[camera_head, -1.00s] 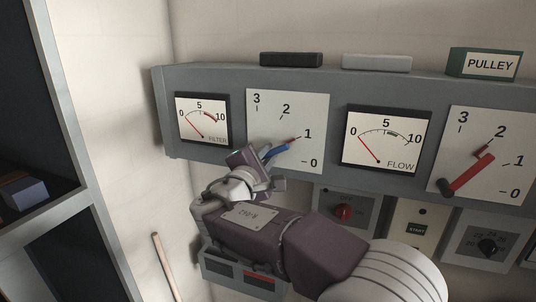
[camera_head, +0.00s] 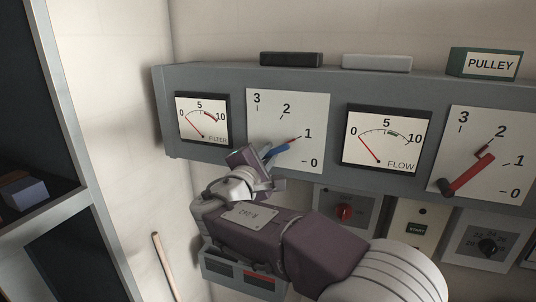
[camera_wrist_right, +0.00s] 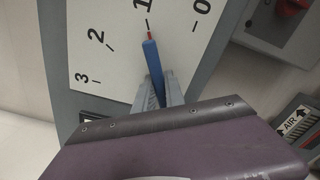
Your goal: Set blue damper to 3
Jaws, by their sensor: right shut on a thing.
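The blue damper lever (camera_head: 279,149) is on a white dial plate (camera_head: 301,104) marked 0 to 3, left of the FLOW meter in the head view. Its red tip points at about 1. In the right wrist view the blue lever (camera_wrist_right: 153,62) also points at the 1 mark. My right gripper (camera_head: 268,161) is shut on the lever's lower part, and its fingers hide the lever's pivot end. My left gripper is in neither view.
A FILTER meter (camera_head: 202,120) is left of the dial, and a FLOW meter (camera_head: 383,140) is right of it. A red damper lever (camera_head: 468,174) is on a similar dial farther right. Knob panels (camera_head: 345,212) are below. A dark rack (camera_head: 45,215) stands at the left.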

